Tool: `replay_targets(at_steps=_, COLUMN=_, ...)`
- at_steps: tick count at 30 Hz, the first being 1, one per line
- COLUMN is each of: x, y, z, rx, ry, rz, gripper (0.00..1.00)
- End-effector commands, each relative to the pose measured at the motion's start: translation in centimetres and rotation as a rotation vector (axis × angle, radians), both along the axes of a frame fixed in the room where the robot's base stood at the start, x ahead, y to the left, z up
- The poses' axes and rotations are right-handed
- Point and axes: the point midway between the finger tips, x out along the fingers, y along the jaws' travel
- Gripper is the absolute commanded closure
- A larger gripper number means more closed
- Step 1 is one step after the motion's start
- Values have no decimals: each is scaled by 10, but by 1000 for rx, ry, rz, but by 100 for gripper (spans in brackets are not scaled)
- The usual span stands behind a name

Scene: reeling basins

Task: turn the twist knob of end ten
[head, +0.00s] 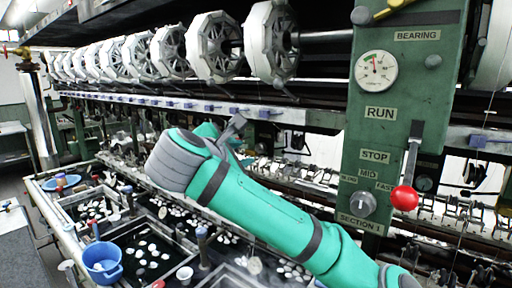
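My arm, green and grey, reaches from the lower right to the middle of the head view. My gripper (236,122) seems to be the dark grey part just beyond the bent wrist, beside the machine's front rail; the arm partly hides it, and its fingers cannot be made out. A row of small blue-violet pieces (208,107) sits along that rail (300,117). No number is readable on them, so I cannot tell which belongs to end ten or whether they are twist knobs. The stretch of rail behind my wrist is partly hidden.
A green panel (400,90) at the right carries a gauge (376,70), a round selector knob (363,203) and a red-tipped lever (405,198). White octagonal reels (213,48) line the top. Dark basins (145,250) with white cocoons and a blue bucket (102,262) lie below left.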

Motion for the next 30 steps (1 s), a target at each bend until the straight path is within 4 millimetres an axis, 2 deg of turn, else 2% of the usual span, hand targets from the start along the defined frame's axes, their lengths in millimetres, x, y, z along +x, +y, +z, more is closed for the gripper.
replay_targets(at_steps=3, x=-2, y=-6, z=7, rx=-27, ry=2, rz=-22, gripper=67)
replay_targets(at_steps=7, x=7, y=-11, z=5, rx=-30, ry=3, rz=-25, gripper=67)
replay_targets(at_steps=21, x=77, y=-36, z=-16, rx=-28, ry=3, rz=-27, gripper=67)
replay_targets(at_steps=30, x=95, y=-37, z=-21, rx=-28, ry=2, rz=-17, gripper=67)
